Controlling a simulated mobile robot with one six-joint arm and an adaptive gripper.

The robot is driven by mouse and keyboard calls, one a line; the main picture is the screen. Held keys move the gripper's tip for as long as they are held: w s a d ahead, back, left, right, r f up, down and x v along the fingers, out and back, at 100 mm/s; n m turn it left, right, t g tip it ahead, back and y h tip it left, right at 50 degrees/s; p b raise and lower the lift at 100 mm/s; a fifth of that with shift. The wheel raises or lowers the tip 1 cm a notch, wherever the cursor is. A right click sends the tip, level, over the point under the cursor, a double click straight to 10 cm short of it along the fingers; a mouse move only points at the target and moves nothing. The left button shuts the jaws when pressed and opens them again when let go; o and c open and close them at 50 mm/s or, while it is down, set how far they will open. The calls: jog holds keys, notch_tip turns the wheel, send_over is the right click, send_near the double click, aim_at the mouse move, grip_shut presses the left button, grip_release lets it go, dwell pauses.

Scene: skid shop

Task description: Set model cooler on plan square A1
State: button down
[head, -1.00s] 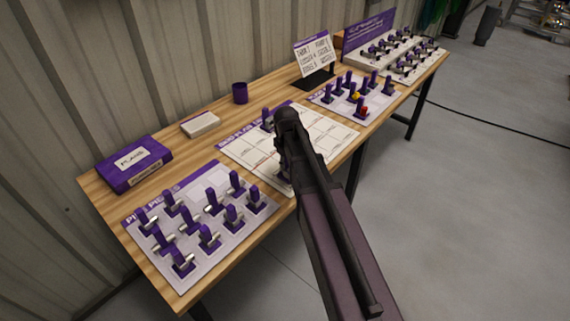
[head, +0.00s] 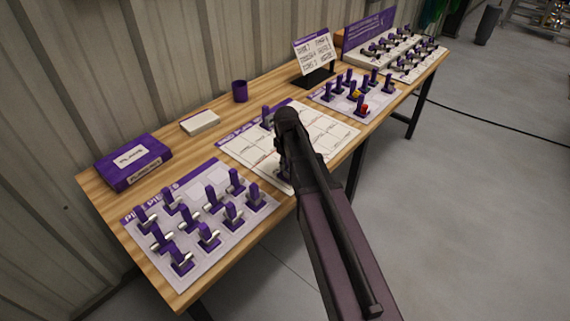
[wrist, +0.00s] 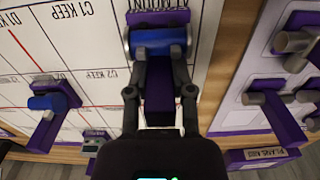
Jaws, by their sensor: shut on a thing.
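In the wrist view, a model with a blue cylinder (wrist: 160,41) on a purple stand and upright is between the fingers of my gripper (wrist: 161,75). My gripper is shut on its purple upright. The model is over a plan square whose label, ending in "1 MOUNT", is partly covered, so its letter is hard to read. I cannot tell whether the base touches the sheet. The white plan sheet (head: 325,128) lies mid-table in the head view, where my arm hides the gripper and most of the held model.
Another blue-cylinder model (wrist: 48,102) stands on the sheet. The pipe board (head: 200,270) with several purple-and-grey pieces lies left, and a board with red and yellow pieces (head: 325,97) right. A purple box (head: 133,165), white block (head: 200,123) and purple cup (head: 240,91) stand behind.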

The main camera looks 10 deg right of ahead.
jog(key=shift+f, duration=0.15)
jog(key=shift+c, duration=2)
grip_release()
jog(key=shift+r+p, duration=0.65)
jog(key=shift+r, duration=0.1)
jog(key=shift+r+p, duration=3.4)
